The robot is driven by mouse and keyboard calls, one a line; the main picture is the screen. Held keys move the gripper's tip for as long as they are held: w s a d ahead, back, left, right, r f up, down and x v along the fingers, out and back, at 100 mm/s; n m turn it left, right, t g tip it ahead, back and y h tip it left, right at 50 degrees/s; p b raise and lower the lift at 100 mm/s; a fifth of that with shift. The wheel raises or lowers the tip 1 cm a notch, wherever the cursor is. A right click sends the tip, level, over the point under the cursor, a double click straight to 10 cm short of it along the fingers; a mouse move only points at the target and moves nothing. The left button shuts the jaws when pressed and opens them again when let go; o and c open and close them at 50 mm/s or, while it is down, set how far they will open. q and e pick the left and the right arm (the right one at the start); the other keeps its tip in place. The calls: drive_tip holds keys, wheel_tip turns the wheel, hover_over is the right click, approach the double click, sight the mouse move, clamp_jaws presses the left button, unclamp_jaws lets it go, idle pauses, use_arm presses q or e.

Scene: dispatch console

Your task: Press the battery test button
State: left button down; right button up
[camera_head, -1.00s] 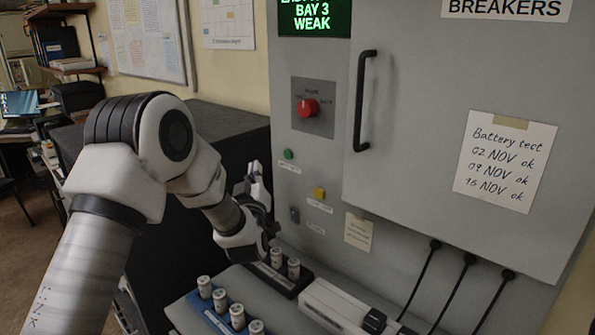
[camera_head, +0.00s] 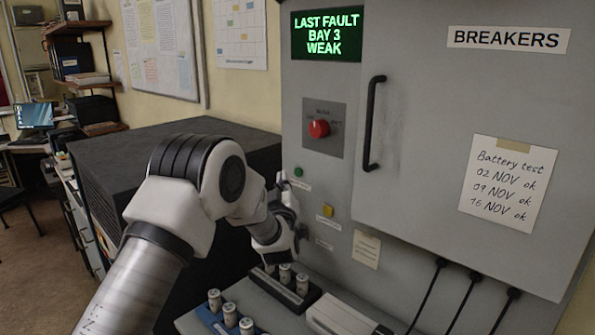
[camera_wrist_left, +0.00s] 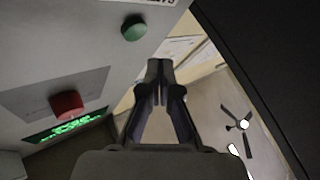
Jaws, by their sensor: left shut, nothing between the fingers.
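On the grey console front are a green button (camera_head: 298,172) and, lower right, a yellow button (camera_head: 328,210). Each has a small label too small to read, so I cannot tell which is the battery test button. A big red knob (camera_head: 319,128) sits above them. My left gripper (camera_head: 283,180) is shut and empty, its tips just left of the green button in the head view, seemingly apart from it. In the left wrist view the shut fingers (camera_wrist_left: 159,70) point up the picture, with the green button (camera_wrist_left: 134,27) above left and the red knob (camera_wrist_left: 67,104) left.
A screen (camera_head: 326,35) reads "LAST FAULT BAY 3 WEAK". A handled door (camera_head: 430,110) marked BREAKERS carries a "Battery test" note (camera_head: 503,183). Battery holders (camera_head: 290,288) stand on the ledge below. A dark cabinet (camera_head: 170,150) stands left, behind my arm.

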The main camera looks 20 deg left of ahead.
use_arm(q)
drive_tip(key=shift+w+d, duration=0.35)
drive_tip(key=shift+w, duration=0.55)
drive_tip(key=shift+w+f+b, duration=0.1)
drive_tip(key=shift+b, duration=0.2)
idle(0.5)
drive_tip(key=shift+w+d, duration=0.15)
drive_tip(key=shift+w, duration=0.2)
drive_tip(key=shift+w+d+b, duration=0.1)
drive_tip(key=shift+w+b, duration=0.25)
drive_tip(key=shift+b, duration=0.05)
idle(0.5)
drive_tip(key=shift+s, duration=0.15)
drive_tip(key=shift+s+a+b, duration=0.25)
drive_tip(key=shift+s+b, duration=0.1)
drive_tip(key=shift+s, duration=0.3)
